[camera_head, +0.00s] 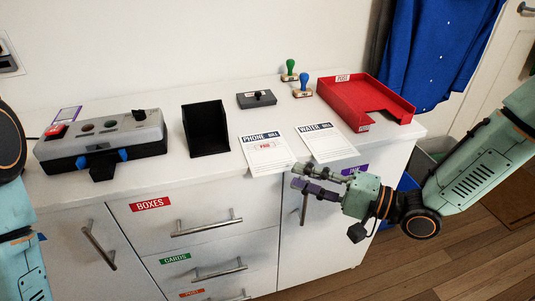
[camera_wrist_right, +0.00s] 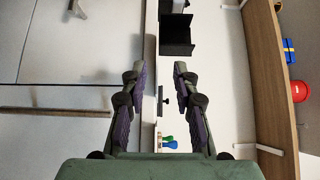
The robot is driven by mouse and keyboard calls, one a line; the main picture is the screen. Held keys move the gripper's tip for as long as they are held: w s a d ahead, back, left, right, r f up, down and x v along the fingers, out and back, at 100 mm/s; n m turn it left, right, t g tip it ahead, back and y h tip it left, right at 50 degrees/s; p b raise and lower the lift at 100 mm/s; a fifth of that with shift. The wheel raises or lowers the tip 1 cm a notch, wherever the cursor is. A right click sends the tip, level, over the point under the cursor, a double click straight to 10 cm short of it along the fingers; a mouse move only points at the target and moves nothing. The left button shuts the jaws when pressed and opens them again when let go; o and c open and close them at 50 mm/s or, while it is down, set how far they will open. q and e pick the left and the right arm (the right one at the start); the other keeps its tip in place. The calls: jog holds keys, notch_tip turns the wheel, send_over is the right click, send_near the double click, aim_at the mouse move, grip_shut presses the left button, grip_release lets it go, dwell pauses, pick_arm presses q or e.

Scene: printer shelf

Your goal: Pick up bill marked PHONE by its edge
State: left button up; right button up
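The bill marked PHONE (camera_head: 267,153) is a white sheet lying flat on the white cabinet top (camera_head: 225,90), with its near end at the front edge. The bill marked WATER (camera_head: 327,143) lies to its right. My right gripper (camera_head: 295,176) is in front of the cabinet's front edge, just right of the PHONE bill's near corner, apart from it as far as I can tell. Its two fingers are spread with nothing between them, as the right wrist view (camera_wrist_right: 160,72) also shows. I cannot make out the bill in that view. My left gripper is out of view.
A grey device (camera_head: 100,140) and a black holder (camera_head: 206,128) stand left of the bills. A dark stamp pad (camera_head: 256,99), green stamp (camera_head: 290,71) and blue stamp (camera_head: 303,86) stand behind. A red tray (camera_head: 350,100) is at right. Drawer handles (camera_head: 207,227) stick out below.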

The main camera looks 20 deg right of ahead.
aim_at(281, 171)
jog(key=shift+b+x, duration=0.55)
jog(key=shift+x, duration=0.25)
jog(key=x, duration=0.1)
jog(key=b+x, duration=0.2)
jog(key=shift+w+f, duration=0.3)
jog(key=shift+w+a+r, duration=0.15)
jog(key=shift+a, duration=0.2)
jog(key=shift+w, duration=0.1)
grip_shut()
